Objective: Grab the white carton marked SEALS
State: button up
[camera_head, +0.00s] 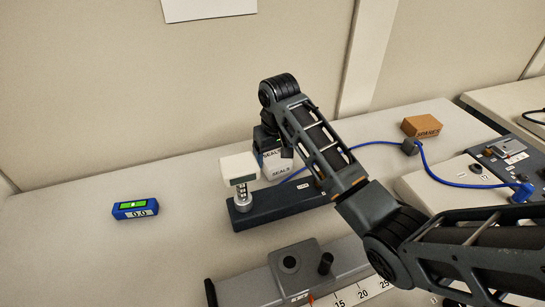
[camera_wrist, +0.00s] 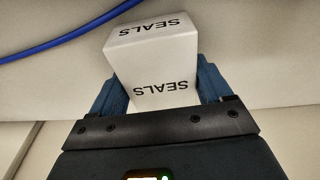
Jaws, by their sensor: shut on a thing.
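The white carton marked SEALS (camera_head: 278,166) is behind the dark rail in the head view, partly hidden by my arm and a white-topped post. In the wrist view the carton (camera_wrist: 152,62) sits between the two blue fingers, with SEALS printed on two faces. My gripper (camera_wrist: 155,92) is shut on the carton, one finger against each side. In the head view my gripper (camera_head: 268,150) is mostly hidden behind the arm and carton. I cannot tell whether the carton touches the bench.
A white-topped post (camera_head: 240,168) stands on a dark rail (camera_head: 285,202) just in front of the carton. A blue cable (camera_head: 375,143) runs behind and to the right. A brown SPARES box (camera_head: 421,126) stands at right, a blue meter (camera_head: 135,207) at left. The bench's left part is mostly clear.

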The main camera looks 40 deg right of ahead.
aim_at(271, 152)
jog(key=shift+r, duration=0.6)
notch_tip(271, 152, up, 3)
jog(key=shift+f, duration=0.15)
jog(key=s+a+r+p, duration=0.5)
jog(key=s+r+p, duration=0.2)
jog(key=s, duration=0.3)
jog(key=shift+s+p, duration=0.2)
jog(key=shift+p, duration=0.25)
